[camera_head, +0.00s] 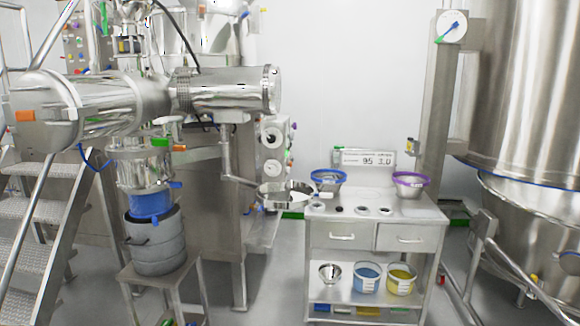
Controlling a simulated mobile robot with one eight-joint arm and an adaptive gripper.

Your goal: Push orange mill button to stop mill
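A large steel machine with horizontal cylinders (105,108) fills the left of the head view; I cannot tell for sure that it is the mill. An orange patch (25,116) shows on its left end, and a smaller orange piece (180,148) sits lower on its front. A panel with small coloured buttons (76,42) stands behind at the upper left. I cannot tell which orange part is the mill button. My gripper is not in view.
Steps with a handrail (35,215) stand at the left. A stand (165,270) holds a grey drum (155,245) under the machine. A steel cabinet (375,236) with bowls stands centre right, and a large steel vessel (520,90) at the right. Grey floor shows between.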

